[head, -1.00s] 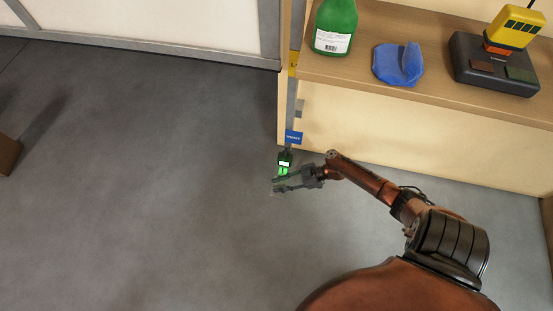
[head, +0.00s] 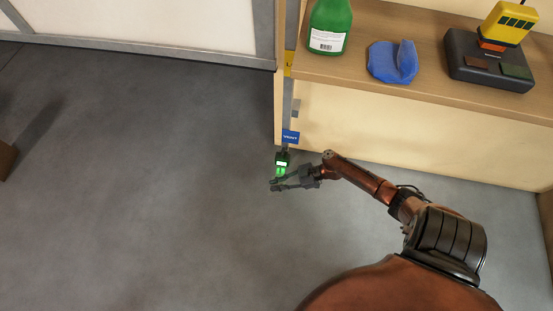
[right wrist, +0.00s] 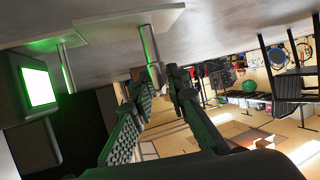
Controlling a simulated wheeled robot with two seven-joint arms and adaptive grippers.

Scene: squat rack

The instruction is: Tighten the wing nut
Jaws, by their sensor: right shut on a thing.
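Below a blue label, a small device with a lit green screen (head: 282,161) hangs at the shelf's left upright. It also shows in the right wrist view (right wrist: 40,87), at the left. My right gripper (head: 273,184) is just below this device. In the right wrist view, the fingers of my right gripper (right wrist: 152,80) reach up around a bare metal stem (right wrist: 152,52) under a grey plate. The right gripper is shut on the wing nut, whose shape is mostly hidden between the fingers. My left gripper is not in view.
The wooden shelf (head: 420,90) above carries a green bottle (head: 328,27), a blue cloth (head: 392,61) and a dark box with a yellow device (head: 505,22). The blue label (head: 290,137) is on the upright. The grey floor (head: 150,190) to the left is clear.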

